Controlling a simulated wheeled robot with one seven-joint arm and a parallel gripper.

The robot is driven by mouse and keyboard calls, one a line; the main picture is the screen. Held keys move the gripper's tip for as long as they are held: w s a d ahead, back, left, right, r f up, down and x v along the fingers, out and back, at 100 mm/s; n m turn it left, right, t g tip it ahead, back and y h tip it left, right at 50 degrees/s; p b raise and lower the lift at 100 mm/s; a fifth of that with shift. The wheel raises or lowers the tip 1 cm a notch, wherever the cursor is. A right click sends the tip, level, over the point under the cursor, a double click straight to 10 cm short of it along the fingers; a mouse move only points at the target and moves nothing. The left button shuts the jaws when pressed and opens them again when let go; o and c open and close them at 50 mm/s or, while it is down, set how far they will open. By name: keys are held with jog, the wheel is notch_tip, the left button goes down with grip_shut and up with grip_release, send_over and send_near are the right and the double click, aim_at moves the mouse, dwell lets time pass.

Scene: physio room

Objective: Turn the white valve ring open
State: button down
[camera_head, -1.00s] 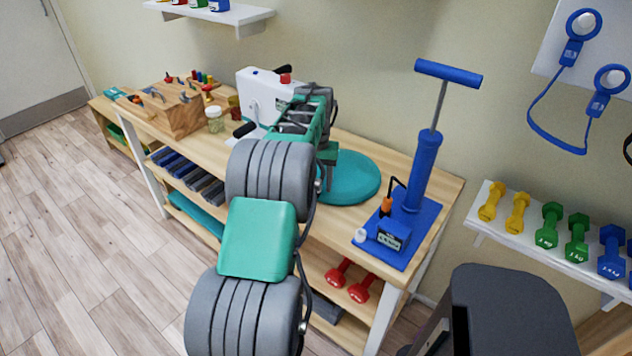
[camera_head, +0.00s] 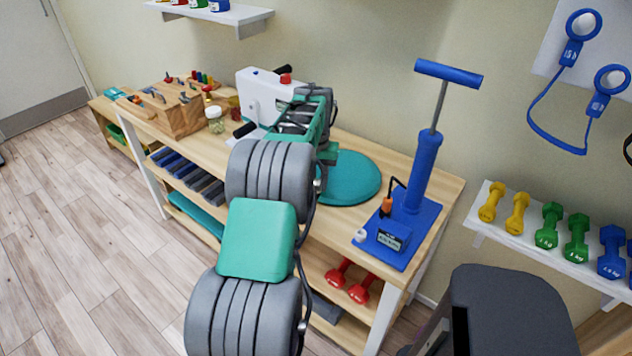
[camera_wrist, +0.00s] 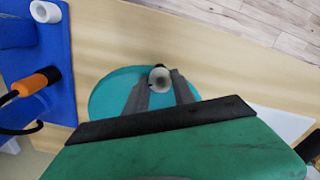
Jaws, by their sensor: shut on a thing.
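How far the ring is turned cannot be told.
A white machine (camera_head: 258,95), a jar (camera_head: 215,120) and a wooden block (camera_head: 178,112) stand left along the bench (camera_head: 440,190).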

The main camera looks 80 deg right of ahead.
jog(key=shift+r+n+p, duration=0.15)
jog(key=shift+n+p, duration=0.25)
jog(key=shift+n, duration=1.2)
jog(key=c, duration=1)
grip_release()
jog(key=shift+c, duration=0.2)
jog(key=shift+f, duration=0.2)
